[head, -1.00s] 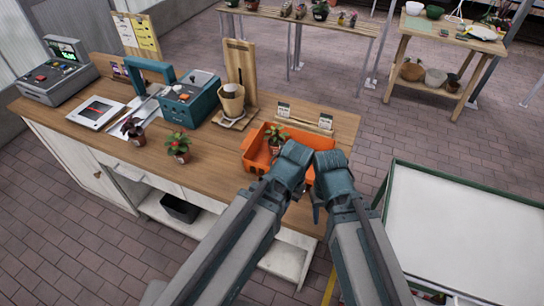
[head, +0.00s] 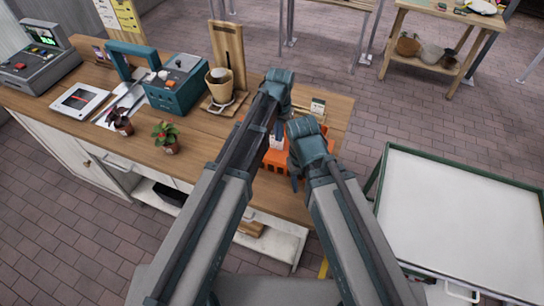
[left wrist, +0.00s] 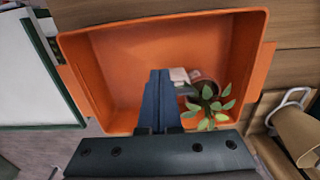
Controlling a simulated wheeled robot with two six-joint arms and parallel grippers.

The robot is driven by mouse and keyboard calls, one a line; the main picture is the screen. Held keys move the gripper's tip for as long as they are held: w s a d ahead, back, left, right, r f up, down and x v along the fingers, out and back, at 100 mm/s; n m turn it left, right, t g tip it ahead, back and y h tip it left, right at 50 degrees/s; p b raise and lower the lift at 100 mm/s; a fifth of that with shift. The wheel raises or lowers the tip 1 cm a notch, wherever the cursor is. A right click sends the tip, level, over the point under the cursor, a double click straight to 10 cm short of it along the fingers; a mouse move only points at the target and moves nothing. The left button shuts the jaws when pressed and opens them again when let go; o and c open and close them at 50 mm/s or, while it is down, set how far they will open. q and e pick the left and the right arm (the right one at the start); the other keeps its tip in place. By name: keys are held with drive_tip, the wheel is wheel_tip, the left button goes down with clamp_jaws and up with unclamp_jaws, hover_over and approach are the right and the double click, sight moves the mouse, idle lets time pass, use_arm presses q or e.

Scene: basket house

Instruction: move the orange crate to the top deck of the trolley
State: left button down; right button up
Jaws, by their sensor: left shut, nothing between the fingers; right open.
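The orange crate (head: 276,158) sits on the right end of the wooden workbench, largely hidden behind my arms in the head view. In the left wrist view the crate (left wrist: 115,60) is seen from above, with a potted green plant (left wrist: 213,106) inside. My left gripper (left wrist: 160,76) is shut and empty above the crate's interior; in the head view it (head: 278,132) is at the far side. My right gripper (head: 298,178) is open at the crate's near right side; contact cannot be told. The trolley's white top deck (head: 460,220) is at the right, bare.
A small potted plant (head: 167,138), a darker plant (head: 121,122), a teal toolbox (head: 172,85) and a tan pot on a wooden stand (head: 220,85) are left of the crate. A floor gap separates bench and trolley.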

sight(274, 162)
use_arm(q)
drive_tip(key=f+b, duration=1)
drive_tip(key=shift+s, duration=0.2)
use_arm(e)
wheel_tip(274, 162, down, 10)
drive_tip(key=shift+s+r, duration=0.1)
use_arm(q)
drive_tip(key=s, duration=0.1)
drive_tip(key=s+a, duration=0.1)
drive_tip(key=s, duration=0.1)
drive_tip(key=shift+s, duration=0.1)
drive_tip(key=shift+s+a+r, duration=0.1)
drive_tip(key=shift+s, duration=0.2)
